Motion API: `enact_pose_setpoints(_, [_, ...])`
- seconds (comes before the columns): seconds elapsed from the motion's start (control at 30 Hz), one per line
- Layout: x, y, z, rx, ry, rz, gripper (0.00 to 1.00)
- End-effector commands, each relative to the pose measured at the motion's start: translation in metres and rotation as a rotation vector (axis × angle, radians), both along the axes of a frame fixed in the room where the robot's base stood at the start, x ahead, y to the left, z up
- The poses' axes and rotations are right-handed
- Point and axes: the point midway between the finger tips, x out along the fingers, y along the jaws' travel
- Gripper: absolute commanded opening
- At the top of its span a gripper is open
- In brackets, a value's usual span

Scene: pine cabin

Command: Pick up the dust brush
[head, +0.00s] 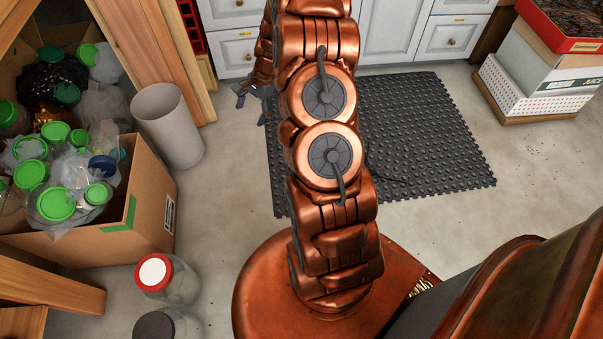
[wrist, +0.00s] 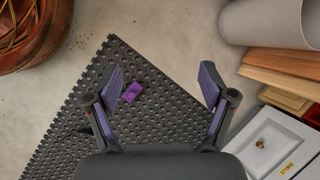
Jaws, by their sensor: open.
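A small purple block-like object (wrist: 131,91) lies on the black mat in the wrist view. It may be part of the dust brush, but it is too small to be sure. My gripper (wrist: 162,75) is open and empty above the mat, its two purple-lined fingers spread wide. The purple object shows between the fingers, close to the left one. In the head view my gripper (head: 250,99) shows partly behind my arm, above the mat's left edge. I cannot make out the brush in the head view; my arm hides part of the mat.
The black perforated mat (head: 430,130) lies before white cabinets (head: 390,28). A grey bin (head: 168,125) and a cardboard box (head: 150,200) of green-lidded jars stand left. Two lidded jars (head: 168,278) stand near my base. Stacked boxes (head: 535,85) stand right.

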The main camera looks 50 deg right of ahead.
Motion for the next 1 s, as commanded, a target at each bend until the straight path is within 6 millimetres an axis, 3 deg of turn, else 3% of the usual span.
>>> enact_pose_setpoints(0.03, [0.000, -0.014, -0.033, 0.006, 0.012, -0.048, 0.82])
enact_pose_setpoints(0.27, [-0.002, -0.073, -0.137, 0.028, 0.054, -0.278, 0.82])
enact_pose_setpoints(0.6, [-0.037, -0.154, -0.294, 0.040, 0.125, -0.604, 0.82])
enact_pose_setpoints(0.8, [-0.060, -0.182, -0.351, 0.041, 0.155, -0.731, 0.82])
enact_pose_setpoints(1.0, [-0.068, -0.191, -0.373, 0.040, 0.164, -0.776, 0.82])
